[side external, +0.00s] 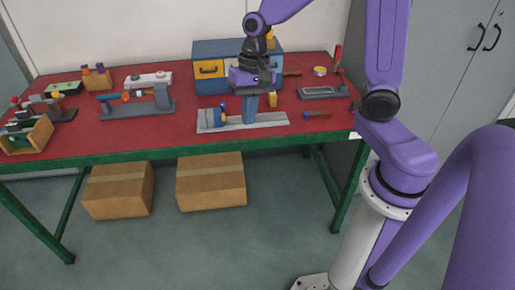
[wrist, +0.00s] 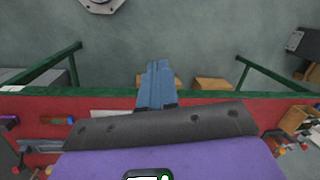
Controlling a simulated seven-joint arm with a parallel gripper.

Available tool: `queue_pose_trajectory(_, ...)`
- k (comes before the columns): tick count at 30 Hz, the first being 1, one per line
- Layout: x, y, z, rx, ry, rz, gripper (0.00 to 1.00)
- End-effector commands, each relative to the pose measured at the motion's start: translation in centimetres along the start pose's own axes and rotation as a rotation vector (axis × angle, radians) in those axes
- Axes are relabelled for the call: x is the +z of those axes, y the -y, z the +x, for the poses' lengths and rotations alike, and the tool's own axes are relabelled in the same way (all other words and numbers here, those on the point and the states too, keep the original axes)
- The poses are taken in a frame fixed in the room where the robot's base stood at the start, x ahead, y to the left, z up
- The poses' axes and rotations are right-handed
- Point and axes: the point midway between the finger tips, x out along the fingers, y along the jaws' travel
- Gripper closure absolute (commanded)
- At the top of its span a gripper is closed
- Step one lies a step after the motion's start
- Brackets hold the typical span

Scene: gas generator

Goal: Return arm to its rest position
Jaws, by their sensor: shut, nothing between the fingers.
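My gripper (side external: 249,117) hangs over the middle of the red-topped workbench (side external: 180,132) in the side external view, with its blue-grey fingers pointing down. The fingers are closed together and empty; they also show shut in the wrist view (wrist: 157,72). In the side external view they are in front of or over a flat grey base plate (side external: 272,120) with a blue block (side external: 215,115) on its left part. I cannot tell whether the fingertips touch the plate. My arm reaches in from the right, bent over the bench.
A blue drawer cabinet (side external: 207,50) stands close behind my gripper. A grey vise-like fixture (side external: 160,103) is to its left, and a wooden tray (side external: 37,137) is at the bench's left end. Small tools lie at the right. Cardboard boxes (side external: 211,185) sit below.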

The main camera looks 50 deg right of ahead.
Motion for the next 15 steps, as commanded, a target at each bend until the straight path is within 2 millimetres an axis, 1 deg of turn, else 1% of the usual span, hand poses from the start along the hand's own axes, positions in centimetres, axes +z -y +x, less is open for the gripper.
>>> queue_pose_trajectory(1,1.6,-0.2,-0.2,0.012,0.000,-0.103,1.00)
queue_pose_trajectory(6,6.4,-1.5,-0.6,0.061,0.006,-0.457,1.00)
queue_pose_trajectory(11,10.3,-3.4,-0.9,0.103,0.011,-0.789,1.00)
queue_pose_trajectory(15,13.3,-5.4,-1.2,0.138,0.014,-1.077,1.00)
